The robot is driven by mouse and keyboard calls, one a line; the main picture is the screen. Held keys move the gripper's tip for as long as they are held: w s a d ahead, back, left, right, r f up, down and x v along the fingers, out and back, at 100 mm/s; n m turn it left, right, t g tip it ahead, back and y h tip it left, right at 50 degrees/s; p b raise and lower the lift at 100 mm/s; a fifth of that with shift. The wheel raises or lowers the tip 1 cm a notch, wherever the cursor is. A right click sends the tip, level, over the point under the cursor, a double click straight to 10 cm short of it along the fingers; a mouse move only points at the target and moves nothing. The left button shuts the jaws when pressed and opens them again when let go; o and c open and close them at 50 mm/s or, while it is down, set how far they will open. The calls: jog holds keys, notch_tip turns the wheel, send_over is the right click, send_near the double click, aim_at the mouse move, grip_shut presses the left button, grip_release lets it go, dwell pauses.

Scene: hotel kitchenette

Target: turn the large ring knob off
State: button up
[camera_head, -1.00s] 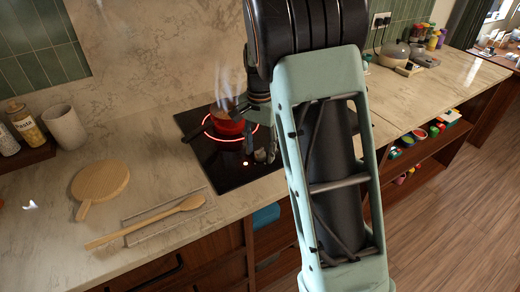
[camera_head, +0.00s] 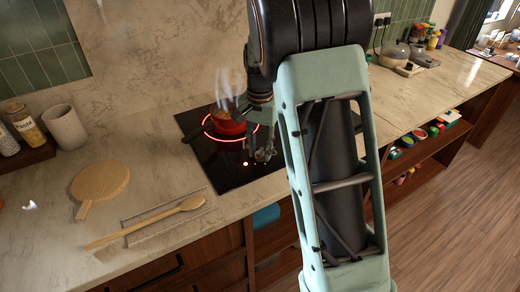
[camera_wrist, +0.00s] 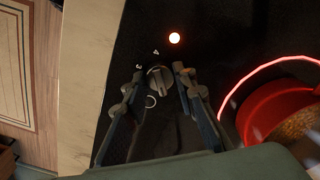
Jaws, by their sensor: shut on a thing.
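The dark knob (camera_wrist: 159,79) sits on the black glass hob in the wrist view, with small white marks and a ring symbol beside it. My gripper (camera_wrist: 158,70) is shut on this knob, one finger on each side. In the head view my gripper (camera_head: 265,152) is at the right side of the hob (camera_head: 222,176), and I cannot make out the knob there. A round light (camera_wrist: 175,38) glows near the knob. The large ring (camera_head: 211,134) glows red around the base of a red pot (camera_head: 226,126).
The steaming pot's dark handle points left. A wooden spoon (camera_head: 150,220) and a round board (camera_head: 100,183) lie on the counter to the left, near a white cup (camera_head: 65,126). The counter right of my arm has clear room.

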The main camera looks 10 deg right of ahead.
aim_at(260, 151)
jog(key=n, duration=1)
jog(key=shift+n, duration=0.3)
jog(key=shift+p, duration=0.3)
jog(key=o, duration=1.2)
jog(key=shift+c, duration=0.2)
notch_tip(260, 151, up, 12)
